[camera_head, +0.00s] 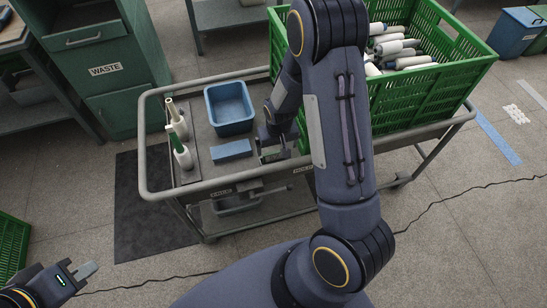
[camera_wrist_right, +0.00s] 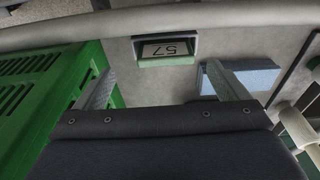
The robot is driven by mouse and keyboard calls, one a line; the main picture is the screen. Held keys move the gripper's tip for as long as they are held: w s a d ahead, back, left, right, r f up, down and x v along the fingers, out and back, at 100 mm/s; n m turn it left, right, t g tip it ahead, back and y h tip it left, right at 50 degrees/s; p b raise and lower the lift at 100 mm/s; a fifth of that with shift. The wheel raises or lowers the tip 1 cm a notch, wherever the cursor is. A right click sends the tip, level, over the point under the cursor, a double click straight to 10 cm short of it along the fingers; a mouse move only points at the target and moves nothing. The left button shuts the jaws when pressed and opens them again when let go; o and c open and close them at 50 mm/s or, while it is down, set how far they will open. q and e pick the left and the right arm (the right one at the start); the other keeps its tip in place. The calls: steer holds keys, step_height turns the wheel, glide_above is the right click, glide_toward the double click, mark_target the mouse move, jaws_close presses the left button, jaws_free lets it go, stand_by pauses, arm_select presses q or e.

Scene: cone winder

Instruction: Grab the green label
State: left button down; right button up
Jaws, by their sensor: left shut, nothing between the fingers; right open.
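The green label (camera_wrist_right: 165,60) shows in the right wrist view as a green-edged plate with a pale face and the number 57 upside down, in a dark frame on the grey cart top. My right gripper (camera_wrist_right: 160,78) is open and empty, one finger either side of the label's line, apart from it. In the head view my right gripper (camera_head: 271,147) is low over the cart, left of the green crate, and mostly hides the label. My left gripper (camera_head: 87,270) is shut and empty at the lower left, over the floor.
A green crate (camera_head: 420,95) of yarn cones stands close to my right gripper on the cart (camera_head: 200,82). A blue block (camera_head: 231,150) and blue bin (camera_head: 230,107) lie to its left. Cones (camera_head: 181,150) stand further left. The cart's rail (camera_head: 155,190) surrounds the top.

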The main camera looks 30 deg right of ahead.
mark_target(274, 153)
steer(key=f, duration=0.3)
steer(key=w+f, duration=0.1)
steer(key=f, duration=0.1)
steer(key=shift+a, duration=0.25)
steer(key=shift+c, duration=0.4)
steer(key=c, duration=1)
